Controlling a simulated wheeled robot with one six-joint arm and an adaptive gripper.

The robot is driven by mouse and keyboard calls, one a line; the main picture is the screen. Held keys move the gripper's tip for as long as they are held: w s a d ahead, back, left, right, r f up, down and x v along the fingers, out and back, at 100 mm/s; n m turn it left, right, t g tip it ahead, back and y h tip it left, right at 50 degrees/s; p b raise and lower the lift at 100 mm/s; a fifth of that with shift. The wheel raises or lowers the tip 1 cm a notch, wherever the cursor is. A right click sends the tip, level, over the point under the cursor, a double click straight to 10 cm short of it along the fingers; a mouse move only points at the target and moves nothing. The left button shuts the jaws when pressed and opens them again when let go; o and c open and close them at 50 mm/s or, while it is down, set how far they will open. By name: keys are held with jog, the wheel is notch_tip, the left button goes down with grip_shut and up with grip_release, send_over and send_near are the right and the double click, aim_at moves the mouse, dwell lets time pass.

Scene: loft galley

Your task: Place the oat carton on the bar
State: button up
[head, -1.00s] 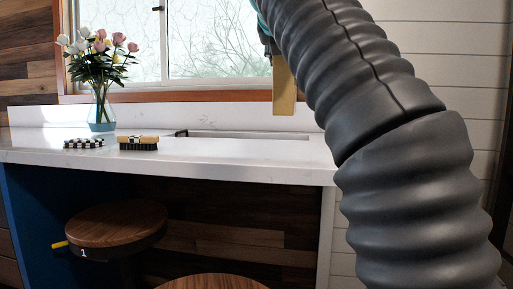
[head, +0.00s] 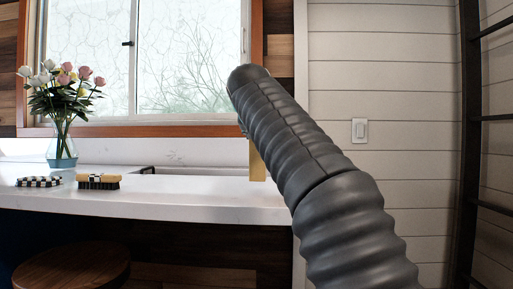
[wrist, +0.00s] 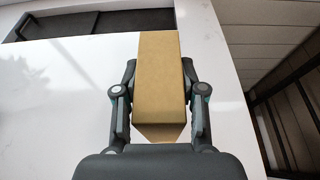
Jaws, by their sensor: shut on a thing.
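The oat carton, a plain tan box (wrist: 160,95), is between the fingers of my gripper (wrist: 159,72), which is shut on it. In the head view a narrow strip of the carton (head: 257,164) shows beside my dark ribbed arm, which hides the rest of it and nearly all of my gripper. The bar is a white counter (head: 190,194). In the wrist view its white top (wrist: 75,110) lies behind and left of the carton. The carton is over the right end of the bar; I cannot tell whether its base touches.
A vase of flowers (head: 62,140), a checkered item (head: 39,182) and a wooden brush (head: 98,182) stand on the bar's left part. A dark recess (wrist: 100,24) lies toward the back. A round stool (head: 72,268) is below. The bar between brush and carton is clear.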

jog(key=shift+f+b, duration=0.45)
jog(key=shift+f, duration=1.4)
jog(key=shift+f, duration=0.1)
jog(key=o, duration=0.9)
jog(key=shift+o, duration=0.2)
jog(key=shift+s+r, duration=0.1)
jog(key=shift+r, duration=0.1)
jog(key=v, duration=1.1)
jog(key=shift+s, duration=0.4)
